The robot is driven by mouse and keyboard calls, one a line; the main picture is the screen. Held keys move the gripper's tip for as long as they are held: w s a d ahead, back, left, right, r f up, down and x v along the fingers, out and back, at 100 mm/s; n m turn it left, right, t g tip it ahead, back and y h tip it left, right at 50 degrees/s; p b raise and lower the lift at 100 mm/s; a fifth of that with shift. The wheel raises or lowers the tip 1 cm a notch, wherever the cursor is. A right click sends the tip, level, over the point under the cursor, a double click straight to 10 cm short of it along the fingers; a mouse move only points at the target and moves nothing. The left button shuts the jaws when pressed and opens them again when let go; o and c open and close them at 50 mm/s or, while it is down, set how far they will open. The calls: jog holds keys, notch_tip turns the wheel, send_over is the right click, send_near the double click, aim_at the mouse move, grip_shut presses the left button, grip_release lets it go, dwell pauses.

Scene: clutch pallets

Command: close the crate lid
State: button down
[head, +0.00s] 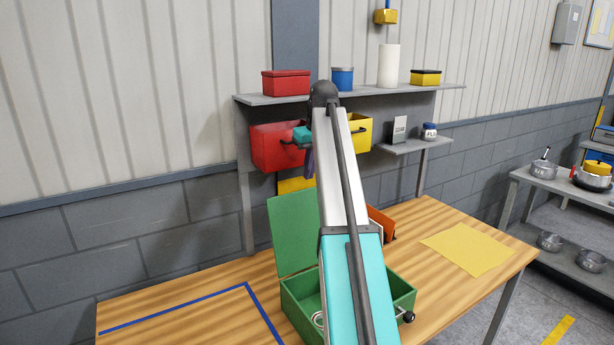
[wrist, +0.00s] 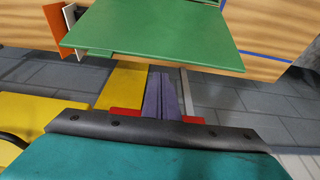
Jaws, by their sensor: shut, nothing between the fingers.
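The green crate (head: 298,293) stands on the wooden table, partly hidden behind my arm. Its green lid (head: 293,235) is open and stands up at the back of the crate. A round metal thing shows inside the crate, and a dark knob sits on its front right. In the wrist view the lid (wrist: 150,38) spans the top, beyond my fingertips. My gripper (wrist: 161,78) has its purple fingers together and empty, apart from the lid as far as I can see. In the head view my gripper (head: 309,172) is above and behind the lid, partly hidden by my arm.
A grey shelf (head: 440,88) behind the table holds a red box (head: 286,83), a blue can (head: 342,78) and a white cylinder (head: 388,66). Red (head: 275,148) and yellow bins hang below it. A yellow sheet (head: 468,251) lies on the table's right; the left is clear.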

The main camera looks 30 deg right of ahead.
aim_at(305, 193)
jog(key=shift+p+x, duration=1.5)
jog(key=shift+x, duration=3.1)
jog(key=shift+s+a, duration=0.1)
jog(key=shift+a, duration=0.15)
jog(key=shift+d, duration=0.15)
